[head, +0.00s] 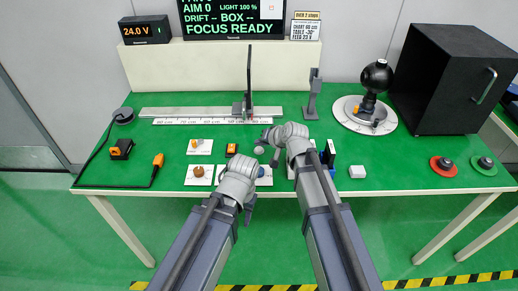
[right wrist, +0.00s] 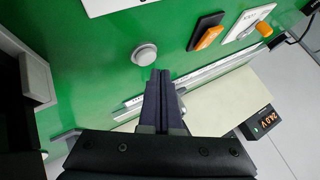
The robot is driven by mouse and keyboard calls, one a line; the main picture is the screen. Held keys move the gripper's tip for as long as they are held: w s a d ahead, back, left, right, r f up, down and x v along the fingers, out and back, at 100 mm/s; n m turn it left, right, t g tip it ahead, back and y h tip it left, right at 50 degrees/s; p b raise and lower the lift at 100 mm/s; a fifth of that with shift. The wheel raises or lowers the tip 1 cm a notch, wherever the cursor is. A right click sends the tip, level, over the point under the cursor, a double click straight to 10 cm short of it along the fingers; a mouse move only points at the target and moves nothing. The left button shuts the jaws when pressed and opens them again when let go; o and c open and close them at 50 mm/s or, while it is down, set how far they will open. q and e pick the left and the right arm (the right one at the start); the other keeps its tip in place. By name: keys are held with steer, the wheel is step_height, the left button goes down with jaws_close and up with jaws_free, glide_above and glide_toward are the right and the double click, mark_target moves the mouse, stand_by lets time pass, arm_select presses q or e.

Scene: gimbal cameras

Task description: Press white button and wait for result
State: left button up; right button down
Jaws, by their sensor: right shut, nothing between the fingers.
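A round whitish button (right wrist: 144,54) sits on the green table top in the right wrist view. It also shows in the head view (head: 258,150), left of my right gripper. My right gripper (head: 274,158) is shut and empty. In the right wrist view its fingertips (right wrist: 161,70) appear just beside the button's edge; I cannot tell whether they touch it. My left gripper (head: 250,212) is low over the table's front edge, partly hidden by its own wrist, and its jaws are unclear. The display (head: 230,20) at the back reads "FOCUS READY" and "BOX --".
An orange rocker switch (head: 231,149) is left of the button. A ruled rail (head: 180,113) with an upright post runs behind. A black ball on a round stand (head: 376,77) and a black box (head: 448,80) stand at right.

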mark_target(260, 151)
steer(key=shift+f, duration=0.1)
stand_by(0.6)
steer(key=shift+f+b, duration=0.35)
steer(key=shift+b, duration=0.1)
steer(key=shift+f+b, duration=0.4)
steer(key=shift+f, duration=0.05)
stand_by(0.5)
steer(key=shift+r, duration=0.15)
steer(key=shift+r+p, duration=0.75)
steer(key=shift+p, duration=0.1)
steer(key=shift+r, duration=0.1)
step_height(260, 151, up, 5)
steer(key=p, duration=0.5)
